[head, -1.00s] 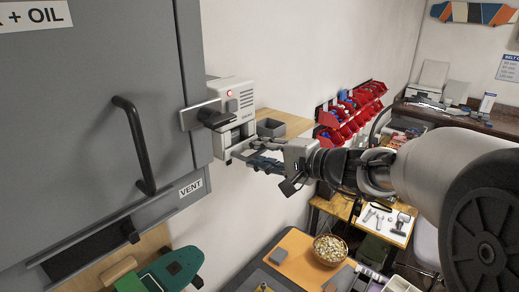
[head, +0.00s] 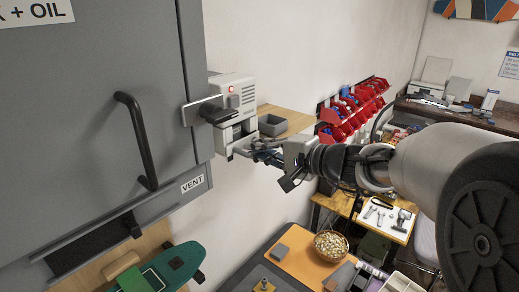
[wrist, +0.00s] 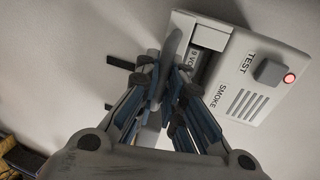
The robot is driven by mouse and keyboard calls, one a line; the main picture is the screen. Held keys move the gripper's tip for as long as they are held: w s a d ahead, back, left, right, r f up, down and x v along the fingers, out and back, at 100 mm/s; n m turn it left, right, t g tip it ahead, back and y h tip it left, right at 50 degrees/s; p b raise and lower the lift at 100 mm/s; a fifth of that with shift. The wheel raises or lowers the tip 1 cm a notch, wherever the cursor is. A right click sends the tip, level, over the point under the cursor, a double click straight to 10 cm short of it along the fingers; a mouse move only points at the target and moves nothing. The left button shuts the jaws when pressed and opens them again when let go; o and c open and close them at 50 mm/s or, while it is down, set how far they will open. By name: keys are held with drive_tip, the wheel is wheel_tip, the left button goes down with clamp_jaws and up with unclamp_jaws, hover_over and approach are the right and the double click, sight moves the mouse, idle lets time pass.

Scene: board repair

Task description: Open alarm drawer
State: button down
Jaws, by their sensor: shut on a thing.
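The smoke alarm (head: 238,90) is a white wall box with a red light. In the wrist view the alarm (wrist: 252,100) shows the words TEST and SMOKE, a square grey button and vent slots. Its pale drawer (wrist: 199,63), marked 9 V, is at the alarm's left side in that view. My gripper (head: 256,150) is at the drawer, low on the alarm's front. In the wrist view my gripper (wrist: 168,80) is shut on the drawer's pull, which is mostly hidden between the blue-grey fingers. How far the drawer stands out is hard to tell.
A grey cabinet (head: 70,120) with a black handle (head: 138,140) fills the left, its latch plate reaching in front of the alarm. A wooden shelf (head: 290,118) with a grey tray and red bins (head: 352,110) lie to the right. A workbench with a bowl (head: 331,246) is below.

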drive_tip(key=shift+d, duration=0.1)
idle(0.3)
drive_tip(key=f+b+v, duration=0.2)
drive_tip(key=b+v, duration=0.4)
drive_tip(key=v, duration=0.5)
drive_tip(key=shift+s+d, duration=0.45)
drive_tip(key=shift+d, duration=0.05)
drive_tip(key=shift+f, duration=0.15)
drive_tip(key=c, duration=1.7)
unclamp_jaws()
drive_tip(key=shift+d, duration=0.1)
drive_tip(key=v, duration=1.1)
drive_tip(key=shift+s+d, duration=0.25)
drive_tip(key=shift+d, duration=0.05)
